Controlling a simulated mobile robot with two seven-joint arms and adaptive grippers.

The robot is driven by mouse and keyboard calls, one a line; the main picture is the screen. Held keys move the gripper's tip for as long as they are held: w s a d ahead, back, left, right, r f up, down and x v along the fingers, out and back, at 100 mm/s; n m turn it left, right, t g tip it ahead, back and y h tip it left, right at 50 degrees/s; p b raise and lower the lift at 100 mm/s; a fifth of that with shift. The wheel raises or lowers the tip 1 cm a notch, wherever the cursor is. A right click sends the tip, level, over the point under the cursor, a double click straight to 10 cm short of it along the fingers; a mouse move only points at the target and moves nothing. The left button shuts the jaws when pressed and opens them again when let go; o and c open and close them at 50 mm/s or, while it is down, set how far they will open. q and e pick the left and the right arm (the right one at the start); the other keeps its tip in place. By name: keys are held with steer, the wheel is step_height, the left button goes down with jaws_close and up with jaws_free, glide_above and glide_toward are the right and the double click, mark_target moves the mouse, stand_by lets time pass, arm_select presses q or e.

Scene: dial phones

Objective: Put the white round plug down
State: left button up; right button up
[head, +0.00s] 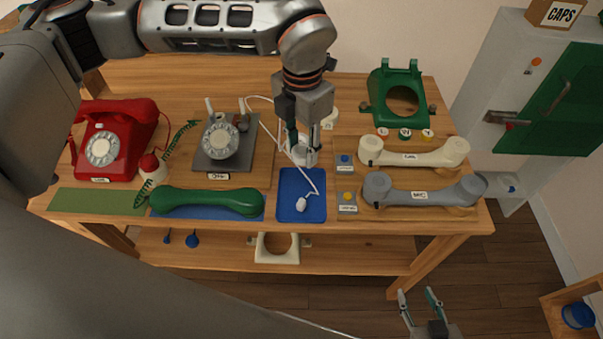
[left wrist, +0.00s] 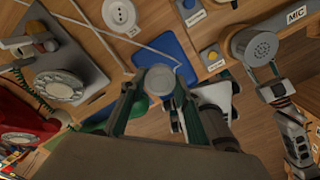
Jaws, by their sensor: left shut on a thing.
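The white round plug (head: 304,156) is between the fingers of my left gripper (head: 303,150), which is shut on it just beyond the back edge of the blue mat (head: 288,211). In the left wrist view the pale round end of the plug (left wrist: 159,80) shows between the fingertips, with the blue mat (left wrist: 172,48) behind it. I cannot tell the exact gap between plug and bench. A small white piece (head: 301,204) with a thin white cord lies on the mat. My right gripper (head: 420,303) is open and empty, low in front of the bench.
A grey dial phone (head: 211,158) and red phone (head: 105,143) stand left. A green handset (head: 207,202) lies left of the mat; cream (head: 414,152) and grey (head: 421,193) handsets lie right. A white round socket (left wrist: 119,12) is nearby. The mat's middle is mostly clear.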

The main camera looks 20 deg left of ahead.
mark_target(302, 150)
arm_select(q)
step_height(302, 150, down, 9)
stand_by(0.5)
steer(key=shift+f, duration=0.15)
steer(key=o, duration=1)
steer(key=shift+o, duration=0.2)
steer(key=shift+r, duration=0.55)
step_height(302, 150, up, 11)
steer(key=shift+r, duration=0.15)
